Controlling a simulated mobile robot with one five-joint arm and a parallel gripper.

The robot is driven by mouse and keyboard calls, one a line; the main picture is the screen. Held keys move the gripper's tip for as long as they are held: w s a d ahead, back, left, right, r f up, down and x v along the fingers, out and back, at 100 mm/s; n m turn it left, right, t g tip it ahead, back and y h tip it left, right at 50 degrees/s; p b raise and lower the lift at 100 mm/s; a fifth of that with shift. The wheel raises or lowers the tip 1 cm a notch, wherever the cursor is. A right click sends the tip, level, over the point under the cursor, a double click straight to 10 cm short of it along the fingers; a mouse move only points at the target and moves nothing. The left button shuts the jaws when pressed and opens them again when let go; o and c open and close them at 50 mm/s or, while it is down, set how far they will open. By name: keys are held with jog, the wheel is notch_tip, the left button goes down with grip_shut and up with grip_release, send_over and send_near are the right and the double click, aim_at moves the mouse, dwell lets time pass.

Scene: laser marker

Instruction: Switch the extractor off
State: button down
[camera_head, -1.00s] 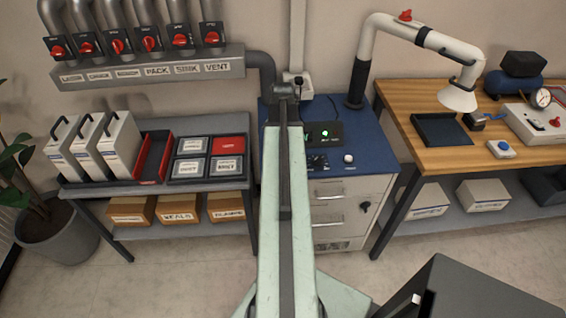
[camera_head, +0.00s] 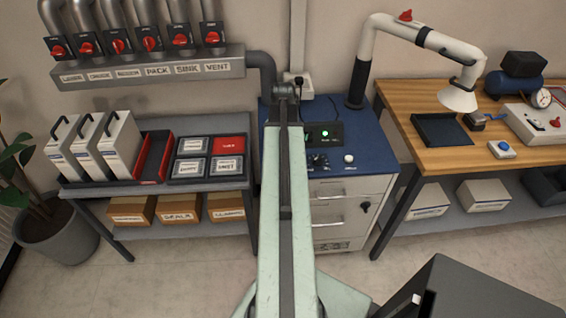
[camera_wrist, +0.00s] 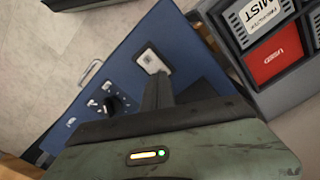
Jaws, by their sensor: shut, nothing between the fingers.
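The extractor is probably the blue-topped white cabinet (camera_head: 366,155) in the middle of the head view. Its small dark panel shows a lit green light (camera_head: 325,133). A dark knob (camera_head: 317,161) and a round white button (camera_head: 348,158) are on the blue top. The wrist view shows the blue top (camera_wrist: 165,32) tilted, with a dark knob (camera_wrist: 118,104) and small light controls at the left. A white plate with a dark mark (camera_wrist: 152,60) is just beyond my gripper (camera_wrist: 158,80). My gripper is shut and empty; whether it touches the plate is unclear. My arm hides part of the cabinet.
A grey shelf (camera_head: 120,190) with binders and labelled trays stands left. Several ducts with red handles (camera_head: 150,44) hang above it. A dark box (camera_head: 470,290) is at the front right.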

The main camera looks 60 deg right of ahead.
jog(key=shift+f+b, duration=0.95)
dwell(0.5)
jog(key=shift+r, duration=0.1)
notch_tip(320, 180, up, 7)
jog(key=p, duration=0.7)
